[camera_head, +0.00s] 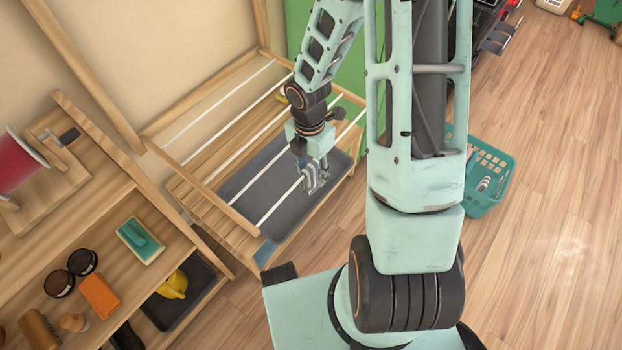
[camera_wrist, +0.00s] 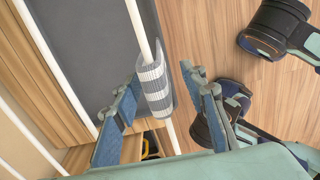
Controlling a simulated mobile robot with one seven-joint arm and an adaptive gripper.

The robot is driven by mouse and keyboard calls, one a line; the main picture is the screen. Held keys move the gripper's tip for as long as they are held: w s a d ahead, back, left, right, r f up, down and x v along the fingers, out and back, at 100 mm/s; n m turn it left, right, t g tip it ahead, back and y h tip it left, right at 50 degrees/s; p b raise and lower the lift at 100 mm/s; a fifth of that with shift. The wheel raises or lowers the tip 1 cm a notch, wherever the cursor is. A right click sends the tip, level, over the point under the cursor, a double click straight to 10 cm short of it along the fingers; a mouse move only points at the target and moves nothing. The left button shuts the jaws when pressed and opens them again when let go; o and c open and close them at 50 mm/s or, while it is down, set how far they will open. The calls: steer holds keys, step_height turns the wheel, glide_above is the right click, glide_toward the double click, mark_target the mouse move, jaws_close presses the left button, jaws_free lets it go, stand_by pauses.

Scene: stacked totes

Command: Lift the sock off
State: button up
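A grey and white striped sock (camera_wrist: 153,88) hangs folded over a white rod (camera_wrist: 141,32) of the wooden drying rack in the wrist view. In the head view the sock (camera_head: 315,181) is small at the rack's front right, just below my gripper (camera_head: 312,162). In the wrist view my gripper (camera_wrist: 161,80) is open, one finger on the left of the sock and one on the right. Gaps show between the sock and both fingers. The sock's underside is hidden.
The drying rack (camera_head: 186,197) has several parallel white rods over a dark grey tray (camera_head: 240,187). A teal basket (camera_head: 489,164) with a small striped item inside stands on the floor at right. Wooden shelves (camera_head: 60,240) with brushes and other items stand at left.

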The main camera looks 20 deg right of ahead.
step_height(320, 180, down, 4)
steer(key=shift+w+a+b, duration=0.1)
steer(key=shift+w+b, duration=0.05)
steer(key=shift+b, duration=0.75)
steer(key=shift+c, duration=0.2)
steer(key=c, duration=1)
steer(key=shift+r, duration=0.1)
